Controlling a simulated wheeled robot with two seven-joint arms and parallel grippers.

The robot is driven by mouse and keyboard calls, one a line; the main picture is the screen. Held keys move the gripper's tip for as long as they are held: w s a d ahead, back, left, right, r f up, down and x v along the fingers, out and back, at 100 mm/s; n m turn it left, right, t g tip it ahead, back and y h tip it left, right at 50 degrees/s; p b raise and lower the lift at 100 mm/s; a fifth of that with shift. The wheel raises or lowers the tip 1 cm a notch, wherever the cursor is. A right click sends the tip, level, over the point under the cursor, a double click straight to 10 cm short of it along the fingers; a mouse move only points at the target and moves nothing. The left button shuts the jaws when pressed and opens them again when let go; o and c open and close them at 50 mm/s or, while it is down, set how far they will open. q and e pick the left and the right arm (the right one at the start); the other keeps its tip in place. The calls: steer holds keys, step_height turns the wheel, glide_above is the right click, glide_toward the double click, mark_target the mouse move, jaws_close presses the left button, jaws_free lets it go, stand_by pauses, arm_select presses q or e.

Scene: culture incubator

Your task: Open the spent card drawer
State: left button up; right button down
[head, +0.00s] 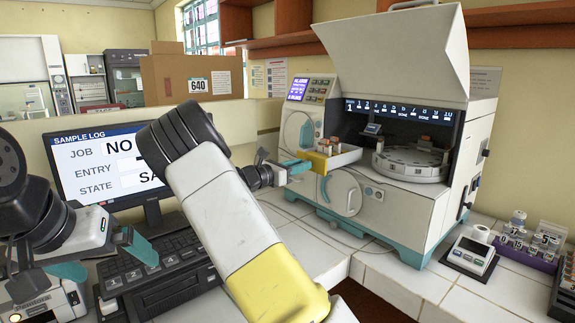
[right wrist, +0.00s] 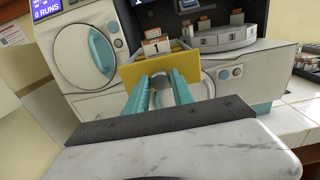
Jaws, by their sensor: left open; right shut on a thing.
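The incubator (head: 410,205) is a white machine with a teal base and a raised lid. A yellow-fronted drawer (head: 318,164) sticks out of its front, with small cards (head: 328,147) standing inside. The right wrist view shows the yellow front (right wrist: 130,76) and a card marked 1 (right wrist: 155,48) behind it. My right gripper (right wrist: 162,92) is shut on the round grey knob (right wrist: 161,81) of this drawer, a teal finger on each side. My left gripper (head: 104,258) is open and empty at the lower left, over the keyboard area and away from the drawer.
A monitor (head: 95,165) and keyboard (head: 160,275) stand at the left. A carousel (head: 410,163) sits inside the incubator's opening. A small scale-like device (head: 470,250) and a purple rack (head: 528,250) are at the right. White counter tiles in front of the incubator are clear.

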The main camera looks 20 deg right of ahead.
steer(key=shift+a, duration=0.1)
steer(key=c, duration=1.1)
jaws_free()
steer(key=v, duration=0.7)
steer(key=shift+s+a, duration=0.15)
steer(key=shift+a, duration=0.2)
